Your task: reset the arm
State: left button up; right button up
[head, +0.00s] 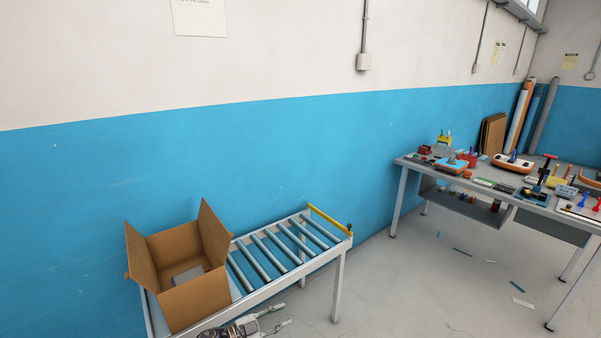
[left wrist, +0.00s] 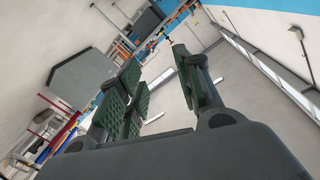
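My left gripper (head: 282,316) shows at the bottom edge of the head view, in front of the roller conveyor and to the right of the cardboard box. Its two fingers are apart with nothing between them. In the left wrist view the gripper (left wrist: 160,85) shows its green-padded fingers spread, with only floor and distant furniture beyond. The rest of my left arm is mostly out of the picture. My right gripper is in neither view.
An open cardboard box (head: 195,300) holding grey and reddish items stands on a roller conveyor (head: 288,248) against the blue wall. A workbench (head: 420,162) crowded with tools stands at right. Scraps lie on the otherwise open floor (head: 440,290).

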pick_arm(q)
jog(key=s+a+f+n+t+y, duration=0.1)
jog(key=s+a+f+n+y, duration=0.35)
jog(key=f, duration=0.55)
jog(key=s+a+f+n+y, duration=0.3)
jog(key=s+a+f, duration=0.25)
jog(key=f, duration=0.45)
jog(key=s+a+f+n+t+y, duration=0.1)
jog(key=s+a+f+n+y, duration=0.35)
jog(key=f, duration=0.55)
jog(key=s+a+f+n+g+y, duration=0.1)
jog(key=s+f+g, duration=0.2)
jog(key=s, duration=1)
jog(key=s+a+f+n+g+y, duration=0.1)
jog(key=s+a+f+g, duration=0.1)
jog(key=s+f, duration=0.5)
jog(key=s+a+f+n+g, duration=0.1)
jog(key=s+f+g, duration=0.3)
jog(key=s, duration=1.5)
jog(key=shift+s+a+f+g+y, duration=0.15)
jog(key=shift+a+f+g+y, duration=0.2)
jog(key=shift+f, duration=0.55)
